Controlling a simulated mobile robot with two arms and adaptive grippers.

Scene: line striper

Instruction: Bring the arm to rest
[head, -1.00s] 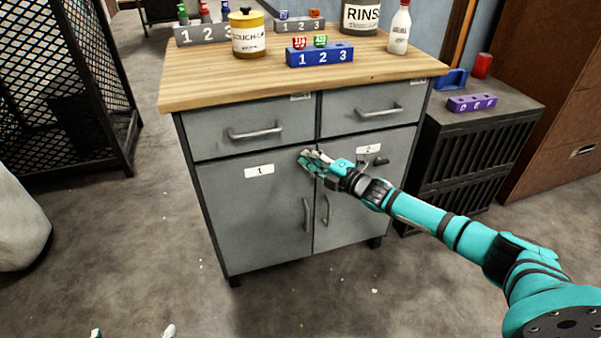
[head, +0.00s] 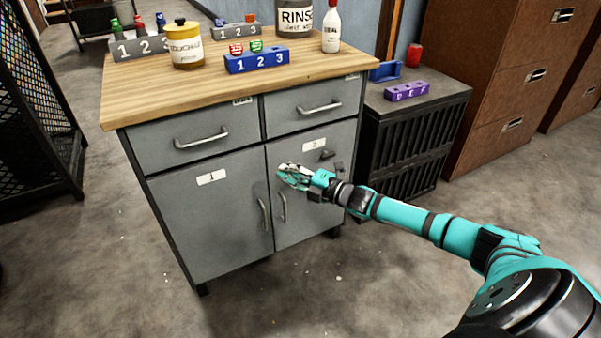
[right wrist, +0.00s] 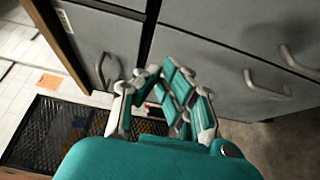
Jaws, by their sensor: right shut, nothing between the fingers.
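My right arm reaches in from the lower right of the head view. Its teal gripper (head: 293,176) is in front of the grey cabinet (head: 205,235), over door 2 near the seam between the doors. The gripper is shut and empty. In the right wrist view its fingers (right wrist: 165,105) show with cabinet fronts and handles beyond them. Whether it touches the door I cannot tell. Both doors and both drawers look closed. My left gripper is not in view.
The wooden top (head: 150,95) holds a blue numbered rack (head: 257,62), a yellow can (head: 186,48), a RINSE container (head: 295,18) and a white bottle (head: 331,30). A black crate stand (head: 415,130) carries a purple block (head: 407,92). Floor in front is clear.

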